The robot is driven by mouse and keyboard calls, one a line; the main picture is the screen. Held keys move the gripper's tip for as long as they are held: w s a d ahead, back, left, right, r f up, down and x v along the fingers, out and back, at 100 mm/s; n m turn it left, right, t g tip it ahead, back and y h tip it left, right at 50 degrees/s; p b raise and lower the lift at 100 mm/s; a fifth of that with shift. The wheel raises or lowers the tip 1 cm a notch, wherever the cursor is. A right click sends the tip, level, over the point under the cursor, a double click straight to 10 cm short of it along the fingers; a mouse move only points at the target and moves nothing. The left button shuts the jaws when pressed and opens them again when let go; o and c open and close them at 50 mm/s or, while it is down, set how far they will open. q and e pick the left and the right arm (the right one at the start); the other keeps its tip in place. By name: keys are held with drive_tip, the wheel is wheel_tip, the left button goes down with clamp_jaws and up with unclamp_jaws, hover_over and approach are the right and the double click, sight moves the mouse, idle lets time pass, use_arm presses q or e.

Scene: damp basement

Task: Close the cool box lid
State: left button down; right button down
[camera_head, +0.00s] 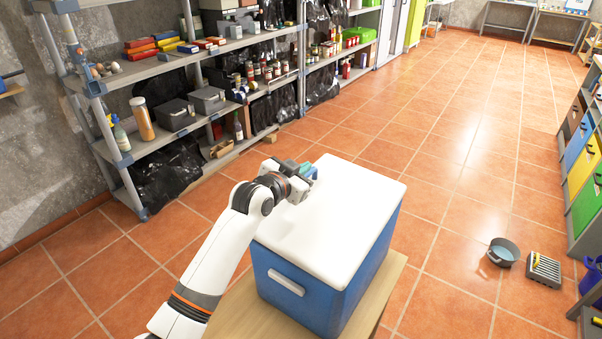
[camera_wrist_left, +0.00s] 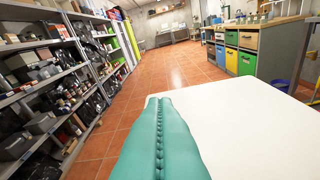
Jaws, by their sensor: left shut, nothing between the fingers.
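The cool box (camera_head: 300,290) is blue with a white lid (camera_head: 345,220) and stands on a wooden surface. The lid lies flat across the top of the box, with no gap visible at the front and right edges. My left gripper (camera_head: 308,172) is shut and empty at the lid's far left edge. Whether its fingers touch the lid is unclear. In the left wrist view the teal fingers (camera_wrist_left: 158,145) are pressed together, with the white lid (camera_wrist_left: 250,130) beside them on the right. My right gripper is in neither view.
The wooden support (camera_head: 378,292) shows around the box. Metal shelves (camera_head: 125,150) with bottles, boxes and black bags stand at the left. A bucket (camera_head: 503,252) and a tray (camera_head: 543,269) are on the floor at the right. The tiled floor behind the box is clear.

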use_arm(q)
drive_tip(key=shift+w+a+f, duration=0.1)
drive_tip(key=shift+a+f, duration=0.05)
drive_tip(key=shift+f, duration=0.35)
drive_tip(key=shift+w+a+f, duration=0.1)
drive_tip(key=shift+a+f, duration=0.05)
drive_tip(key=shift+f, duration=0.35)
drive_tip(key=shift+w+a+f+b, duration=0.1)
drive_tip(key=shift+a+f+b, duration=0.05)
drive_tip(key=shift+f+b, duration=0.3)
drive_tip(key=shift+w+a+f+b, duration=0.1)
drive_tip(key=shift+a+f+b, duration=0.1)
drive_tip(key=shift+f, duration=0.3)
drive_tip(key=shift+d+r+p, duration=0.1)
drive_tip(key=shift+r+p, duration=0.4)
drive_tip(key=shift+r, duration=0.05)
drive_tip(key=r+p, duration=0.3)
drive_tip(key=r, duration=0.1)
drive_tip(key=shift+s+d+p, duration=0.1)
drive_tip(key=shift+d+p, duration=0.15)
drive_tip(key=shift+p, duration=0.05)
drive_tip(key=shift+s+a+f+b, duration=0.25)
drive_tip(key=shift+s+f+b, duration=0.1)
drive_tip(key=shift+s, duration=0.3)
drive_tip(key=v, duration=0.9)
drive_tip(key=shift+b, duration=0.45)
